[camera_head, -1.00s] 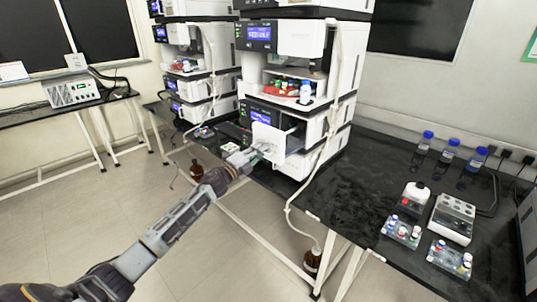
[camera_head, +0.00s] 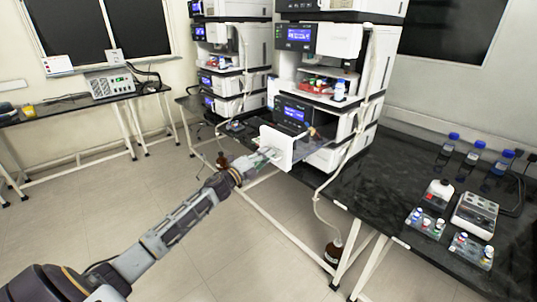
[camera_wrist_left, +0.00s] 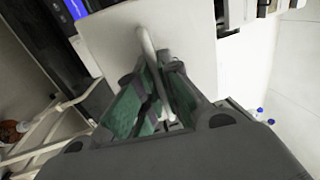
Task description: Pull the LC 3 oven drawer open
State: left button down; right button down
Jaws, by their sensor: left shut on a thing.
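The oven drawer has a white front panel (camera_head: 284,149), standing well out from the front of the nearer instrument stack (camera_head: 300,105). A dark drawer body shows between the panel and the stack. My left gripper (camera_head: 266,154) is at the outer face of the panel. In the left wrist view, the green-padded fingers of my left gripper (camera_wrist_left: 155,88) are shut around a pale bar handle (camera_wrist_left: 146,42) on the white drawer front (camera_wrist_left: 190,40). Part of the handle is hidden between the fingers. My right gripper is in neither view.
A second stack (camera_head: 235,62) stands behind to the left. The black bench (camera_head: 370,185) on the right holds blue-capped bottles (camera_head: 473,152), a white block (camera_head: 475,214) and vial racks. A brown bottle (camera_head: 333,252) stands below. Open floor lies left of the bench.

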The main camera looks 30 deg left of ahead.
pick_arm(q)
jog(key=shift+s, duration=0.2)
jog(key=c, duration=1.6)
grip_release()
jog(key=shift+w, duration=0.1)
jog(key=shift+s+a+f, duration=0.1)
jog(key=shift+s, duration=0.1)
jog(key=v, duration=1.1)
jog(key=shift+s, duration=0.35)
